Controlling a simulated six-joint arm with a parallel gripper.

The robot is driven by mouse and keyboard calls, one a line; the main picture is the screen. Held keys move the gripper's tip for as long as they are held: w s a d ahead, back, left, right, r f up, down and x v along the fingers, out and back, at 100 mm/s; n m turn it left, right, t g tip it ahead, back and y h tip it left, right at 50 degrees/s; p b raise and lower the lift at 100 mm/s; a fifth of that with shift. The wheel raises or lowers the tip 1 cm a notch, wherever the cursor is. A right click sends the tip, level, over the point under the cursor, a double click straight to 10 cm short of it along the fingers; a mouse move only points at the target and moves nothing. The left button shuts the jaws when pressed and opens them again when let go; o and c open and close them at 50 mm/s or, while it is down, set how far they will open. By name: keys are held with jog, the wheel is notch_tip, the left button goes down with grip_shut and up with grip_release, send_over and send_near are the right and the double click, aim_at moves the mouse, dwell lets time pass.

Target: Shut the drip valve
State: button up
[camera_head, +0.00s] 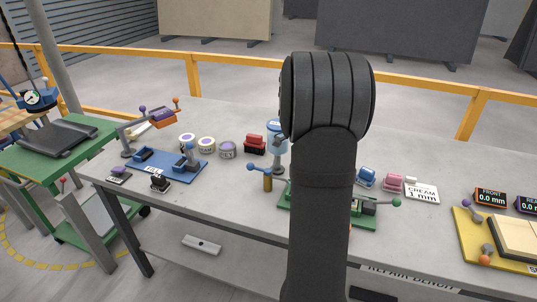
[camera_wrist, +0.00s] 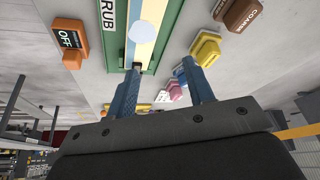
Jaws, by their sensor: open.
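No part is clearly readable as the drip valve. A blue-topped container on a grey stand (camera_head: 277,128) stands on the bench just left of my arm in the head view, partly hidden by it; its valve cannot be made out. In the wrist view, an orange block with a dark face reading OFF (camera_wrist: 69,40) is at the upper left, apart from my fingers. My gripper (camera_wrist: 163,67) has its two blue fingers spread, with nothing held between them. In the head view my arm hides the gripper.
A green-framed strip (camera_wrist: 118,35) with a pale round piece (camera_wrist: 143,31) lies beyond my fingers, beside yellow (camera_wrist: 206,47) and brown (camera_wrist: 242,14) blocks. A blue tray (camera_head: 165,166), red block (camera_head: 255,144) and yellow board (camera_head: 470,240) are also on the bench.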

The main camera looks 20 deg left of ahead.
jog(key=a, duration=0.2)
jog(key=a+n+t, duration=0.1)
jog(key=a, duration=0.2)
jog(key=a+r+n, duration=0.1)
jog(key=a, duration=0.2)
jog(key=shift+t+h, duration=0.3)
jog(key=shift+t, duration=0.1)
grip_shut()
jog(key=s+a+r+n+t, duration=0.1)
jog(key=a+n, duration=0.1)
jog(key=a, duration=0.5)
jog(key=s+a+r+n+t, duration=0.1)
jog(key=a+n+t, duration=0.1)
jog(key=a, duration=0.6)
jog(key=shift+s+r+t, duration=0.25)
jog(key=shift+s+t, duration=0.05)
jog(key=shift+s, duration=0.05)
